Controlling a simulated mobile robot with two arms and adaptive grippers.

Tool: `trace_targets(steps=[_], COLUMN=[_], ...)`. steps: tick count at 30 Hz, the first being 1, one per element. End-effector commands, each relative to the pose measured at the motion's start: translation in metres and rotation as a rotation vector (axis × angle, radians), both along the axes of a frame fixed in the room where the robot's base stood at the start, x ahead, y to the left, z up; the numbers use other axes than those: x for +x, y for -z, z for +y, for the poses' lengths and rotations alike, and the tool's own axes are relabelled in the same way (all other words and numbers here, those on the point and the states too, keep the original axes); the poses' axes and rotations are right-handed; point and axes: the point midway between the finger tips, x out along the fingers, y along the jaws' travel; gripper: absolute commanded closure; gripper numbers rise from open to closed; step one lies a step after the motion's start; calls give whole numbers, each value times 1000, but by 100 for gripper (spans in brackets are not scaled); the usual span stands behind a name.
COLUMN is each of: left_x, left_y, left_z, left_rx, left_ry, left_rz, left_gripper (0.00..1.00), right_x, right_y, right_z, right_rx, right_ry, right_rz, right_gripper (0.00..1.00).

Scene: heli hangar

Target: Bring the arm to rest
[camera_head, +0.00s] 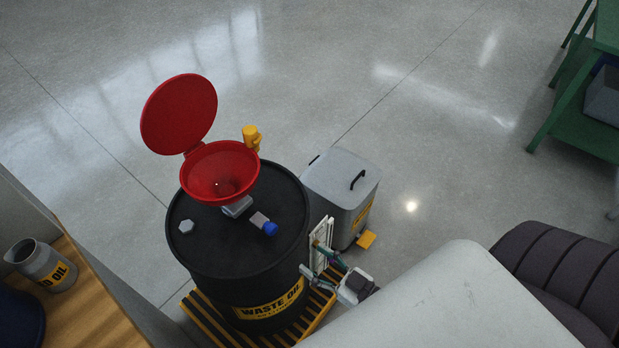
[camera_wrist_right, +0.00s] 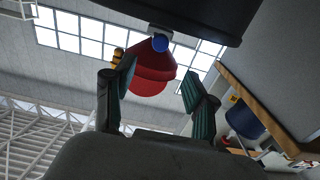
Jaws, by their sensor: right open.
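My right gripper (camera_head: 313,258) is low beside the right side of the black waste oil drum (camera_head: 267,302). Its teal-padded fingers are apart with nothing between them. In the right wrist view the gripper (camera_wrist_right: 158,84) is also open, and the view looks upward past the drum (camera_wrist_right: 205,15) to the red funnel (camera_wrist_right: 150,77) and the ceiling. My right arm reaches in from the lower right of the head view. My left gripper is in neither view.
The drum stands on a yellow-and-black pallet (camera_head: 190,310), with a red funnel, its lid (camera_head: 179,114) raised. A grey bin (camera_head: 335,185) with a yellow pedal stands close behind the gripper. A wooden bench (camera_head: 85,305) holds an oil jug (camera_head: 42,266). Open floor lies beyond.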

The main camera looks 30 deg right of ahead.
Motion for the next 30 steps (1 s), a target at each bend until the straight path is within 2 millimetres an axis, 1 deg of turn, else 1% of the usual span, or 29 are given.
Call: trace_targets(steps=[7,8,11,14,15,16,17,18,20,21,23,24,26,27,29,30], left_x=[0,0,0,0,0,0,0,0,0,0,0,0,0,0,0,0], left_y=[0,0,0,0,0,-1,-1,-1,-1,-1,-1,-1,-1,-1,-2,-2], left_z=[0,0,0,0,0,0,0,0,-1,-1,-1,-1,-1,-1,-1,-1], left_rx=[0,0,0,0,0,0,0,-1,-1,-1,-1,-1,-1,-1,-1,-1], left_ry=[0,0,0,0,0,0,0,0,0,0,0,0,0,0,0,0], left_rz=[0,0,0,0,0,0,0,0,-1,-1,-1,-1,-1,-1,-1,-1], left_gripper=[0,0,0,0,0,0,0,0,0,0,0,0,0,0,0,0], right_x=[0,0,0,-3,-7,-11,-15,-24,-38,-51,-72,-88,-115,-134,-163,-182], right_y=[3,6,31,79,104,123,142,167,203,226,259,280,310,327,349,360], right_z=[0,-1,-6,-16,-22,-26,-30,-35,-41,-45,-49,-51,-51,-50,-47,-44], right_rx=[-3,-8,-43,-104,-134,-157,-175,-202,-238,-260,-289,-307,-330,-344,-363,-375], right_ry=[1,3,13,32,42,50,59,68,84,93,106,114,124,128,132,133], right_rz=[5,12,64,175,233,280,330,399,503,575,686,760,876,952,1061,1129], right_gripper=[44,44,44,44,44,44,44,44,44,44,44,44,44,44,44,44])
